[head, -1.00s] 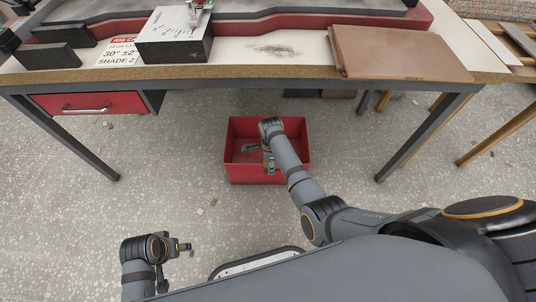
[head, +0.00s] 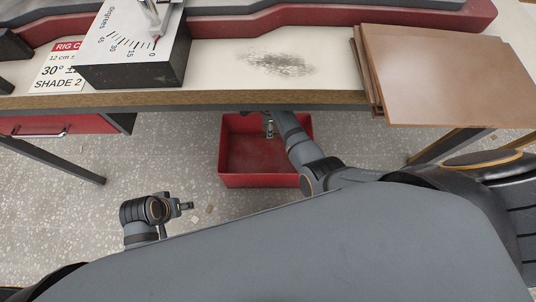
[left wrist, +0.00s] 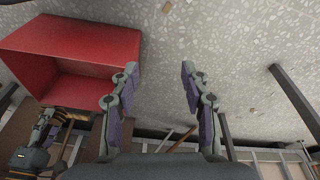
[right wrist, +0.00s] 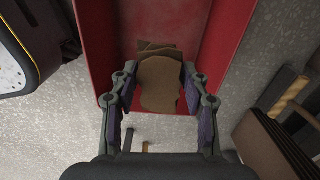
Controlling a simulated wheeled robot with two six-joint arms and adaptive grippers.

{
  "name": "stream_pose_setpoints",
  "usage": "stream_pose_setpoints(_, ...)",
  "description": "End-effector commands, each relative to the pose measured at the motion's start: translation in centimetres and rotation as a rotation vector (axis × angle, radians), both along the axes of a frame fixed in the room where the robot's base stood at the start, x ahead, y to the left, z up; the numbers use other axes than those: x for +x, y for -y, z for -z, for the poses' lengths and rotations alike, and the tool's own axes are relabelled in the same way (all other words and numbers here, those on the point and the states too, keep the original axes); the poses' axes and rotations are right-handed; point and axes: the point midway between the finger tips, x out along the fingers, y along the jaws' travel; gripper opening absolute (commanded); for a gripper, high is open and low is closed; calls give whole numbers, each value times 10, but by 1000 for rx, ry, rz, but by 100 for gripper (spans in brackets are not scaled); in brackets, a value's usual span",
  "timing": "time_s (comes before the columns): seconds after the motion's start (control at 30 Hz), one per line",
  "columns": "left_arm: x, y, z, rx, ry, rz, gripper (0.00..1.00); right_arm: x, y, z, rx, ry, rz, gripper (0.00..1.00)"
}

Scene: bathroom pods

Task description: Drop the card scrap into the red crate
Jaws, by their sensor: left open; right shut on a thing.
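The red crate (head: 262,180) stands on the floor under the bench, open at the top. My right gripper (right wrist: 159,82) is shut on the card scrap (right wrist: 160,92), a brown irregular piece, over the crate's inside. More brown edges show beyond it; I cannot tell if they belong to it. In the head view my right gripper (head: 269,128) is at the crate's far part, partly hidden by the bench edge, and the scrap is not clear there. My left gripper (head: 188,206) is open and empty, left of the crate. The crate fills the upper left of the left wrist view (left wrist: 70,42).
The bench top (head: 215,98) overhangs the crate's far side. Brown boards (head: 440,75) lie on its right, and a dial block (head: 135,70) stands on its left. A bench leg (head: 62,162) stands to the left. Speckled floor is free around the crate.

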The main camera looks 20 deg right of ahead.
Motion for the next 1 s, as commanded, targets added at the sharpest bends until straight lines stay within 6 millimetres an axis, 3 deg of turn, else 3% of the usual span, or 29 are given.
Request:
stream_pose_setpoints(0.03, 0, 2, 13, -9, 21, 0, 46, 0, 0, 11, 0, -1, 0, 20)
stream_pose_setpoints(0.2, 6, 12, 41, -52, 134, -6, 46, 0, 0, 34, 0, 0, 0, 20)
stream_pose_setpoints(0.4, 45, 13, 29, -64, 338, -17, 46, 0, 0, 43, 0, 1, 0, 20)
stream_pose_setpoints(0.6, 70, 13, 18, -73, 492, -27, 46, 0, 0, 52, 0, 1, 0, 20)
stream_pose_setpoints(1.0, 82, 13, 8, -78, 568, -33, 46, 0, 0, 54, 0, 0, 0, 20)
